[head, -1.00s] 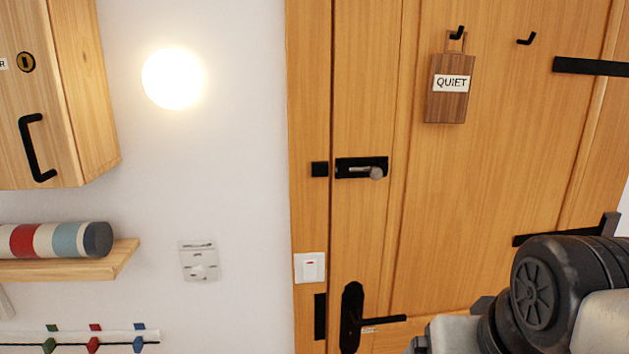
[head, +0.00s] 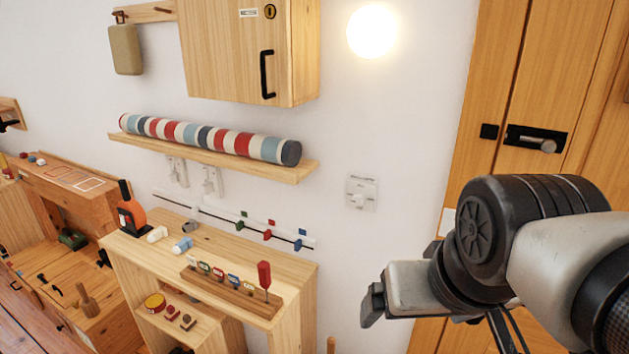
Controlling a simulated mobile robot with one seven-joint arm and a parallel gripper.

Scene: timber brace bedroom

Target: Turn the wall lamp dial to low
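The wall lamp (head: 371,32) is a round, glowing white disc at the top of the white wall. The dial plate (head: 361,192) is a small white panel below it, with a knob (head: 358,199) and markings too small to read. My gripper (head: 374,302) shows at the lower right, in front of the wall and below the dial plate, apart from it. Its fingers are seen side-on, so their opening is unclear.
A wooden cabinet (head: 235,50) and a shelf (head: 210,160) with a striped roll (head: 215,139) are left of the dial. A wooden unit (head: 290,280) with small items stands below. A wooden door (head: 545,90) is at right. The wall around the dial is clear.

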